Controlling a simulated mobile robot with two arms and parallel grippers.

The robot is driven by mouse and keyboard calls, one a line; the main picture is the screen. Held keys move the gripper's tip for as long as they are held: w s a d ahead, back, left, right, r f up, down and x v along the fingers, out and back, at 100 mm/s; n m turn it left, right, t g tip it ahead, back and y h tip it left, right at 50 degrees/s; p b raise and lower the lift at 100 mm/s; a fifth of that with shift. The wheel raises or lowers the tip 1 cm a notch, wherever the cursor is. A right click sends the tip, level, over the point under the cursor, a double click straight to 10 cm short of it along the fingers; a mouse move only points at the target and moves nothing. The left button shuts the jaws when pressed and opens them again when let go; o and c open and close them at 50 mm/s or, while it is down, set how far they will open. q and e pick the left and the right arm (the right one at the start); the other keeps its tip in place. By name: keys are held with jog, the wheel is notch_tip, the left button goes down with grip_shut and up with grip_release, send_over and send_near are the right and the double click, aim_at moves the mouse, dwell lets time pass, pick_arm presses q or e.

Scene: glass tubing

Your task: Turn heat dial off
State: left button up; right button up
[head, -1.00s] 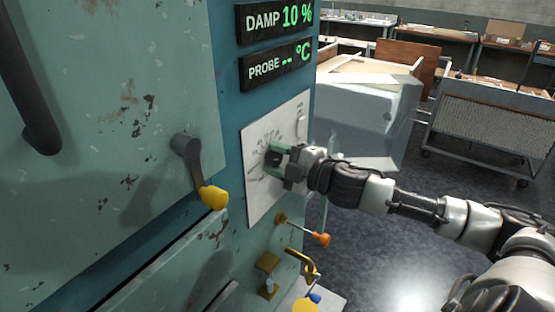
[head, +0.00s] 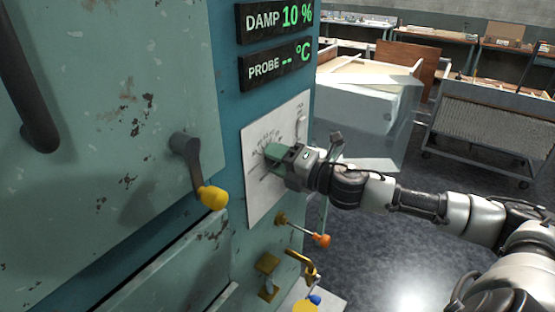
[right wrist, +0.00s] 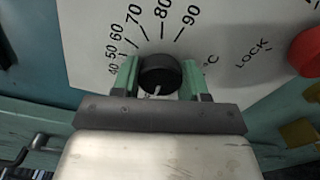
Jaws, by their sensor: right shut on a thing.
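The heat dial is a black round knob (right wrist: 159,74) on a white scale plate (head: 257,200). In the right wrist view the plate's numbers run from about 40 to 90, with °C beside them. A pale mark shows on the knob's near edge; its exact reading I cannot tell. My right gripper (right wrist: 159,77) is shut on the knob, one green finger on each side. In the head view the right gripper (head: 272,153) covers the knob. My left gripper is not in view.
A yellow-tipped lever (head: 213,197) sticks out left of the plate. An orange-tipped rod (head: 321,240) and a brass handle (head: 300,262) stick out below. A red knob (right wrist: 308,52) is beside the LOCK label. Digital displays (head: 275,67) are above. A cart (head: 480,128) stands behind.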

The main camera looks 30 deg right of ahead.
dwell(0.4)
jog(key=o, duration=0.9)
jog(key=p+v, duration=0.5)
jog(key=v, duration=0.6)
jog(key=shift+f, duration=0.1)
